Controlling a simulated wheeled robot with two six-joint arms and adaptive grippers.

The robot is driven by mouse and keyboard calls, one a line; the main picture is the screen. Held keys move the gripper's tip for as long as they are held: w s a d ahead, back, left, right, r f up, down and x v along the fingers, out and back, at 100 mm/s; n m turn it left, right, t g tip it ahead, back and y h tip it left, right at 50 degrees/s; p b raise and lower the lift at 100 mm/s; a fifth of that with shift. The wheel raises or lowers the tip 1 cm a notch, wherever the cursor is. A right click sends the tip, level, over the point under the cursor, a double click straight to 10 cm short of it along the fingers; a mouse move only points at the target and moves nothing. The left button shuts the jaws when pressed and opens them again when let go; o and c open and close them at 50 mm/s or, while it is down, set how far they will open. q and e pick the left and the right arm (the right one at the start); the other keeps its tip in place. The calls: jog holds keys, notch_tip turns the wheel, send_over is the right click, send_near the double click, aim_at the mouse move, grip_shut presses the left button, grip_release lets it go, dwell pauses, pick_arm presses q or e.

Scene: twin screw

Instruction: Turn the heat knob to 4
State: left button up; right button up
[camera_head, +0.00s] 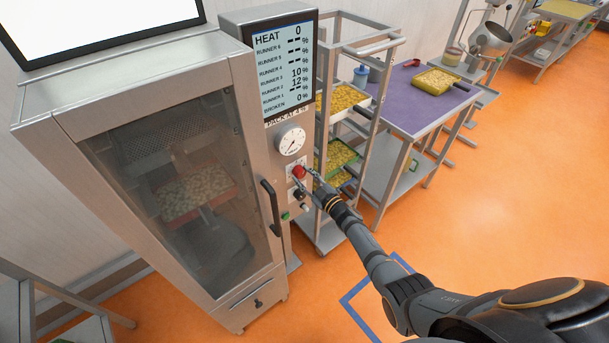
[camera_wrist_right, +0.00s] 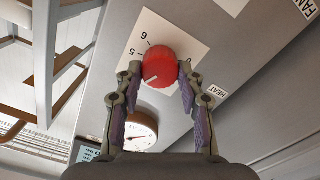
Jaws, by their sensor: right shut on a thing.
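The red heat knob (camera_head: 299,172) is on the front panel of the steel cabinet (camera_head: 150,75), below a round gauge. In the right wrist view the knob (camera_wrist_right: 160,68) has a white pointer mark directed to the lower left, and 5 and 6 show on its plate. The mark it points at is hidden by a finger. A HEAT label (camera_wrist_right: 216,93) is beside the plate. My right gripper (camera_head: 303,174) is shut on the knob, with one finger on each side in the wrist view (camera_wrist_right: 158,77). My left gripper is out of view.
The screen (camera_head: 284,68) reads HEAT 0. The gauge (camera_head: 291,140) is just above the knob, with a black knob (camera_head: 299,194) and green button (camera_head: 286,216) below. A tray rack (camera_head: 327,55) and purple table (camera_head: 402,98) stand to the right.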

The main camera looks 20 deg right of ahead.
jog(key=shift+m+p, duration=0.3)
jog(key=shift+m, duration=0.8)
jog(key=o, duration=1.2)
jog(key=shift+s, duration=0.1)
jog(key=v, duration=1.1)
jog(key=shift+s+d, duration=0.15)
jog(key=shift+s, duration=0.25)
